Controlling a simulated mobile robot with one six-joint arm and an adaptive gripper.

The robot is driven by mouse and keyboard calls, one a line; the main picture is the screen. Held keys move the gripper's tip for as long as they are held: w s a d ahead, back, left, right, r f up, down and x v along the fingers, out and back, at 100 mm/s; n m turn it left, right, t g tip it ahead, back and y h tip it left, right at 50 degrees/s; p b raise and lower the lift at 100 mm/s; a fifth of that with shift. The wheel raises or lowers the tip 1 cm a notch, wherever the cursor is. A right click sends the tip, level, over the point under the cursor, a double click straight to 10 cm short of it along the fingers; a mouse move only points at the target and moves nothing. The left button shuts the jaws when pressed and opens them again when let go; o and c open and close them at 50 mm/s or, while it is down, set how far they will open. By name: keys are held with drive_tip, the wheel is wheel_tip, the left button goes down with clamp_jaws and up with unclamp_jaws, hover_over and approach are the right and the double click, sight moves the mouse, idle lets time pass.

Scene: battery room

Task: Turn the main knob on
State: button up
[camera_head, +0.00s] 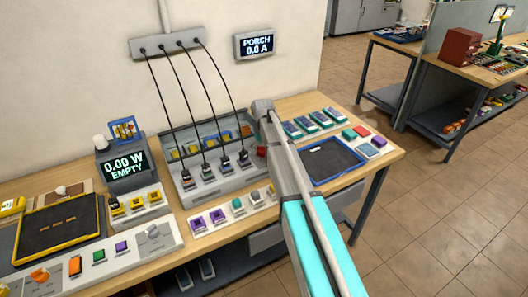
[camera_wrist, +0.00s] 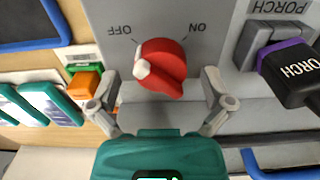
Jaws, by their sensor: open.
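The main knob (camera_wrist: 160,68) is red with a white mark, on a grey panel in the wrist view. OFF and ON appear upside down above it, OFF at left and ON at right. The white mark sits on the left, toward OFF. My gripper (camera_wrist: 160,92) is open, with one finger on each side of the knob and visible gaps between. In the head view a bit of the red knob (camera_head: 261,150) shows beside my arm, which hides the fingers.
A black PORCH plug (camera_wrist: 290,75) stands right of the knob in the wrist view. Several cabled plugs sit in the grey panel (camera_head: 222,183). A blue-edged tray (camera_head: 335,160) lies to its right. The wall display (camera_head: 258,45) reads PORCH 0.0 A.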

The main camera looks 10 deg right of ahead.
idle(0.3)
drive_tip(key=c, duration=1.1)
drive_tip(key=shift+d, duration=0.15)
drive_tip(key=shift+c, duration=0.3)
